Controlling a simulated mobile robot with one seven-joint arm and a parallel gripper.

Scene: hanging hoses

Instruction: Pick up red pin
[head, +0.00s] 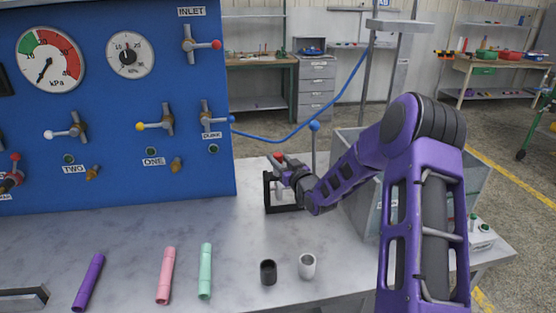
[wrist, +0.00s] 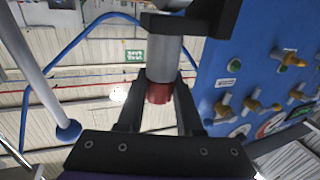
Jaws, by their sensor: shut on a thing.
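The red pin (wrist: 159,94) shows in the wrist view between my gripper's two dark fingers, at the end of a grey cylinder (wrist: 163,60). In the head view its red top (head: 279,157) shows above a small black stand (head: 269,196) on the bench. My gripper (head: 285,173) reaches in from the right at that stand, and its fingers (wrist: 158,100) are closed on the red pin. The cylinder runs up to a black bracket in the wrist view. I cannot tell whether the pin is still seated in it.
A blue panel (head: 110,110) with gauges and valves stands at the left. A blue hose (head: 300,130) hangs behind my gripper. A grey bin (head: 357,205) is close to the right. Purple, pink and green tubes and two small cups (head: 307,266) lie or stand at the front.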

